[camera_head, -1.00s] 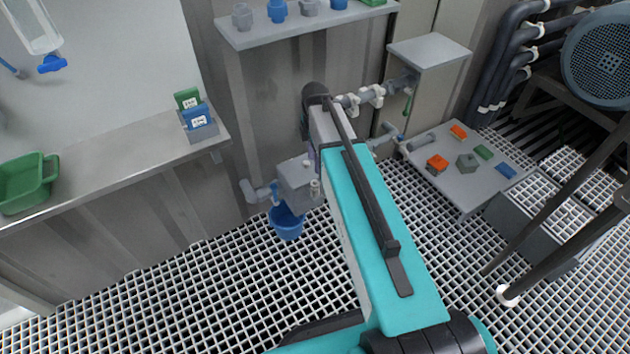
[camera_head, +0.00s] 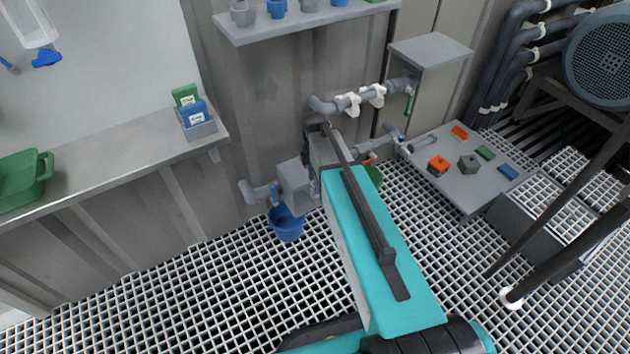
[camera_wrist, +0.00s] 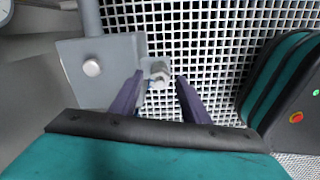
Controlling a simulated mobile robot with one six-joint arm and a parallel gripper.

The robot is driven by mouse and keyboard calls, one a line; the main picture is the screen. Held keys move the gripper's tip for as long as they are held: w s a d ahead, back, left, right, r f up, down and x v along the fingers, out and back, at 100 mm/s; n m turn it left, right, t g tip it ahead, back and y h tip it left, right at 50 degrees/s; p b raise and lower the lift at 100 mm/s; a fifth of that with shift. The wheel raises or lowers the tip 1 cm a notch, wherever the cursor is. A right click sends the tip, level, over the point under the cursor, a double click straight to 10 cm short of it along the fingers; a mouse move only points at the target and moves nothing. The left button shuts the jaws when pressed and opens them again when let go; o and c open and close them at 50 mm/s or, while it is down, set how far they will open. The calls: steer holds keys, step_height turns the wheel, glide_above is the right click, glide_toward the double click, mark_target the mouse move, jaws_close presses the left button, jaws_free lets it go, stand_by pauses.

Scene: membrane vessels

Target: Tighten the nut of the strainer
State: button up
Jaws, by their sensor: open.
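In the wrist view a pale grey nut-like fitting (camera_wrist: 159,72) sits beside a grey box (camera_wrist: 110,58) that has a round pale knob on its face. I take this fitting to be the strainer's nut. My gripper (camera_wrist: 160,77) is open, with one dark purple finger on each side of the fitting. I cannot tell whether the fingers touch it or how far above it they are. In the head view the grey box (camera_head: 293,182) stands low by the wall, partly behind my arm. My arm hides the fitting and my fingertips there.
A pipe with white clamps (camera_head: 360,98) runs along the wall above. A low grey table (camera_head: 465,185) with small coloured blocks is to the right. A green bucket (camera_head: 375,177) shows behind my arm.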

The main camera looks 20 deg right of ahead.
steer(key=c, duration=1.1)
steer(key=shift+o, duration=0.2)
steer(key=shift+r+m+p, duration=0.1)
steer(key=shift+m+p, duration=0.3)
steer(key=shift+p, duration=0.1)
steer(key=m+p, duration=0.2)
steer(key=shift+m, duration=0.3)
steer(key=m+p, duration=0.3)
steer(key=m, duration=0.1)
steer(key=m+p, duration=0.2)
steer(key=m, duration=0.2)
steer(key=shift+m+p, duration=0.75)
steer(key=shift+m, duration=1.35)
